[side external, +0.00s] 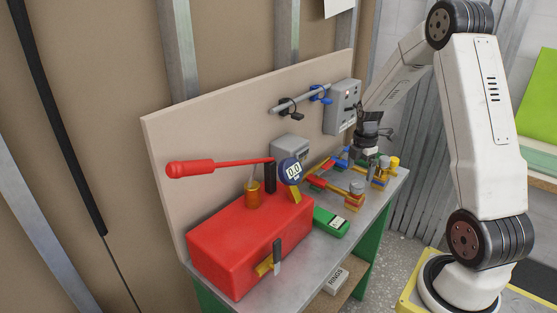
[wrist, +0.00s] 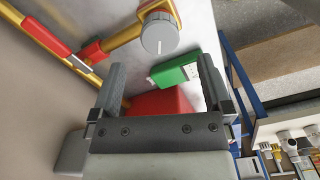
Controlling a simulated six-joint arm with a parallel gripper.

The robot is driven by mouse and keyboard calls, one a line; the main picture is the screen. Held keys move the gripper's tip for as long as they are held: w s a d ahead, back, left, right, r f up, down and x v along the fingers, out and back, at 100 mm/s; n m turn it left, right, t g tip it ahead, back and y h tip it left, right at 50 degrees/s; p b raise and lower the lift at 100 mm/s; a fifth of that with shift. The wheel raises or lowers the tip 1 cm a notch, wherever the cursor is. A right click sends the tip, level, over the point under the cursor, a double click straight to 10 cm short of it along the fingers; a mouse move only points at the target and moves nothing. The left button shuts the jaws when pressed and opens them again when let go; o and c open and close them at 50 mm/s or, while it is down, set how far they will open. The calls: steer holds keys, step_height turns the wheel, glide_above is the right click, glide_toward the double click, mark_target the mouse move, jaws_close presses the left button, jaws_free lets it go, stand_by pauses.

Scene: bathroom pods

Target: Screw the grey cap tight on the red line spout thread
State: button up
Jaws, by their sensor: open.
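The grey cap (wrist: 159,36) is a round, ridged disc with a mark across its top. It sits over the end of the red line's brass spout (wrist: 160,10), and the thread is hidden beneath it. How far it is screwed down cannot be told. The red line (wrist: 45,38) is a brass pipe with red sleeves. In the side view the cap (side external: 357,187) is on the upright spout near the bench front. My gripper (wrist: 161,64) is open and empty, its fingers pointing towards the bench with the cap beyond them. It is small and partly hidden in the side view (side external: 368,148).
A green box (side external: 331,221) lies near the spout, beside a large red tank (side external: 225,245) with a gauge (side external: 291,171) and red lever (side external: 220,165). Blue and yellow fittings (side external: 383,170) crowd the right end. A grey box (side external: 342,106) is on the back panel.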

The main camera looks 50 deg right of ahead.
mark_target(358, 183)
steer(key=shift+f, duration=2.85)
steer(key=shift+c, duration=0.2)
jaws_close()
steer(key=shift+m, duration=1.7)
steer(key=shift+m, duration=1.8)
